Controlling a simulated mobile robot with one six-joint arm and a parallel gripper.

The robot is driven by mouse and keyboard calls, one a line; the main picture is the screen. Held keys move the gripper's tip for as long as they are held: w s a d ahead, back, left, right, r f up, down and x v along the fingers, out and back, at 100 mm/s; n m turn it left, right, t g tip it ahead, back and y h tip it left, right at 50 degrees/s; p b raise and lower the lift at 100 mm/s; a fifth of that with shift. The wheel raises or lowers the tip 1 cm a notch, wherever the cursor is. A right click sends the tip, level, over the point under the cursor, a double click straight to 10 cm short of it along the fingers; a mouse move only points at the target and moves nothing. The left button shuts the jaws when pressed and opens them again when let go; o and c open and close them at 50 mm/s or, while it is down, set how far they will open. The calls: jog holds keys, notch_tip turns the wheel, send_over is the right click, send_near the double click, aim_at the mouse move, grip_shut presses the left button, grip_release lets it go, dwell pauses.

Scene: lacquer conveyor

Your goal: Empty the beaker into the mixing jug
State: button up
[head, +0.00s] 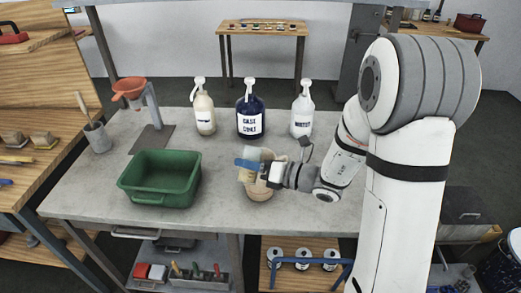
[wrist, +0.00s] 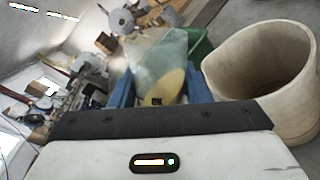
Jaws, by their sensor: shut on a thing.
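The beaker (wrist: 156,52) is a clear, translucent vessel with pale yellow contents visible low in it. My gripper (wrist: 160,90) has its blue fingers shut on either side of the beaker. In the head view, the beaker (head: 249,174) is partly hidden by the fingers and is held at the mixing jug's upper left. The mixing jug (head: 260,191) is a beige, round vessel standing on the grey bench. In the wrist view the jug (wrist: 262,72) is right of the beaker, its open mouth facing up. I cannot tell whether the jug holds liquid.
A green bin (head: 160,189) stands left of the jug on the grey bench (head: 95,195). An orange funnel on a stand (head: 130,87) is at the back left.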

jog(key=shift+w+r+m+p, duration=0.1)
jog(key=shift+r+m+p, duration=0.2)
jog(key=shift+r+p, duration=0.05)
jog(key=shift+f+m+g+p, duration=0.45)
jog(key=shift+m+p, duration=0.35)
jog(key=shift+m, duration=0.1)
jog(key=shift+r+m+p, duration=0.4)
jog(key=shift+m+p, duration=0.4)
jog(key=shift+p, duration=0.45)
jog(key=shift+f+m+g+p, duration=0.25)
jog(key=shift+f+m+p, duration=0.25)
jog(key=shift+m, duration=0.3)
dwell(0.5)
jog(key=shift+w+d+r+m+p, duration=0.2)
jog(key=shift+w+r+m+p, duration=0.45)
jog(key=shift+p, duration=0.6)
jog(key=shift+w+d+r+m+g+p, duration=0.1)
jog(key=shift+w+r+m+g+p, duration=0.1)
jog(key=shift+m+p, duration=0.7)
jog(key=shift+w+r+m+g+p, duration=0.1)
jog(key=shift+r+m+g+p, duration=0.2)
jog(key=shift+p, duration=0.95)
